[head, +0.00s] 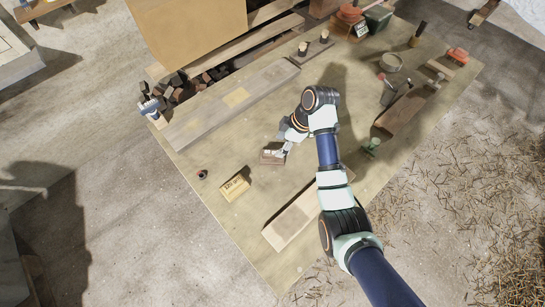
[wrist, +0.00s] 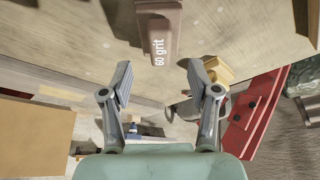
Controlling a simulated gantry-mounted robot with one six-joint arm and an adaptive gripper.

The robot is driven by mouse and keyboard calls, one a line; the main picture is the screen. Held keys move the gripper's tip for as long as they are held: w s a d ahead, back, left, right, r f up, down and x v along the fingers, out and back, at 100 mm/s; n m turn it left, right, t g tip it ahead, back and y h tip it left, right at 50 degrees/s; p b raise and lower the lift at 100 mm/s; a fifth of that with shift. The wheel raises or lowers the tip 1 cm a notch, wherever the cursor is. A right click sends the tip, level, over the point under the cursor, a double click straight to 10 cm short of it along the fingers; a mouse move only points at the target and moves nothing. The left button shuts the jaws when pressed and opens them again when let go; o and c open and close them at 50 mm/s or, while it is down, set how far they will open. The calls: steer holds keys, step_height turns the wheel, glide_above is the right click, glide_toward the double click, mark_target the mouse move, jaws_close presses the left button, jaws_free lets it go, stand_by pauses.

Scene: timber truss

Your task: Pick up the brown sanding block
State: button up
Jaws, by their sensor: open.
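The brown sanding block (wrist: 160,28), marked "60 grit", lies on the wooden work surface in the wrist view, at the top centre. In the head view the brown sanding block (head: 270,158) is on the board just left of my gripper (head: 284,147), partly hidden by it. My gripper (wrist: 160,80) is open and empty in the wrist view. Its two fingers point toward the block, whose near end lies just beyond the gap between the fingertips. The fingers do not appear to grip it.
A yellow grit block (head: 235,188) and a small dark cup (head: 202,174) sit to the left. Planks (head: 232,102) and (head: 297,220) lie behind and in front. A green-topped item (head: 371,146) stands to the right. The board around the brown block is mostly clear.

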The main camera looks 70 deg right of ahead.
mark_target(273, 152)
steer(key=x, duration=0.6)
steer(key=shift+w+a, duration=0.1)
steer(key=shift+w, duration=0.05)
jaws_close()
